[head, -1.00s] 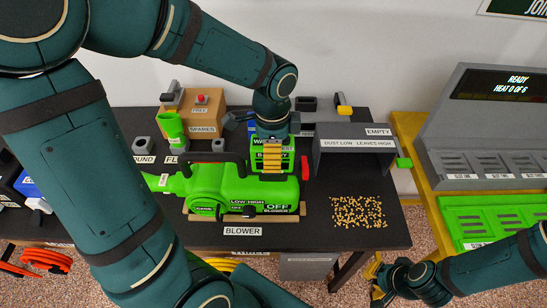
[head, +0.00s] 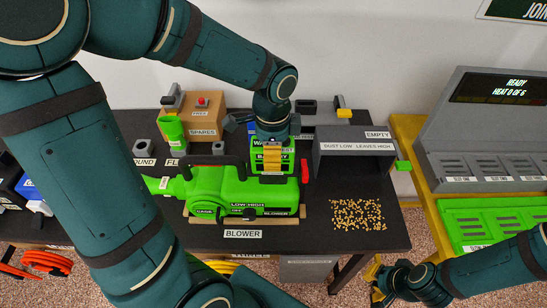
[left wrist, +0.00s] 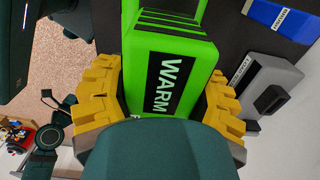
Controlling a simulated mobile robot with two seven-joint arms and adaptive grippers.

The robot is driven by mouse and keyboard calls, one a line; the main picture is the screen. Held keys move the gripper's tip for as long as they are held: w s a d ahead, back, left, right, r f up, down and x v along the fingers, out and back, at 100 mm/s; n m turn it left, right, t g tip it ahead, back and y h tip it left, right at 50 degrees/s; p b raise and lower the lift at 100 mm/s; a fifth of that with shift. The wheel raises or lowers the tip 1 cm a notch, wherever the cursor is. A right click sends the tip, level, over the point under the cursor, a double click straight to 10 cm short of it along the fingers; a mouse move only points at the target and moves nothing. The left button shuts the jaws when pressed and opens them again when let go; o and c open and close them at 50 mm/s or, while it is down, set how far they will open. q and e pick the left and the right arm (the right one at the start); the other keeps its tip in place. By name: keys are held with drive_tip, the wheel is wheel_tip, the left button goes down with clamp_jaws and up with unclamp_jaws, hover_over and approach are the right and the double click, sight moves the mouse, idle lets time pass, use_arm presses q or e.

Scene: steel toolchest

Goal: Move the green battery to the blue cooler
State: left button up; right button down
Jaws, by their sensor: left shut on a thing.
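The green battery (head: 258,167) is at the top right of the green blower (head: 205,188) on the black bench. My left gripper (head: 271,160) reaches down over it and is shut on it. In the left wrist view the battery (left wrist: 170,65) shows a black label reading WARM, between the yellow fingers of my left gripper (left wrist: 165,95). Whether it is clear of the blower is hard to tell. A blue object (head: 28,187), perhaps the cooler, is partly hidden behind my left arm at the far left. My right gripper (head: 376,278) is at the lower right, its jaws unclear.
A grey bin (head: 352,160) stands right of the blower, with tan pellets (head: 358,214) in front. A cardboard spares box (head: 204,120) stands at the back. A grey console (head: 480,140) and a green tray (head: 490,222) are on the yellow table at right.

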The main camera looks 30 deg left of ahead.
use_arm(q)
drive_tip(key=shift+r+p, duration=0.35)
drive_tip(key=shift+r, duration=0.1)
drive_tip(key=shift+r+p, duration=1.8)
drive_tip(key=shift+r, duration=0.3)
drive_tip(key=shift+f, duration=0.1)
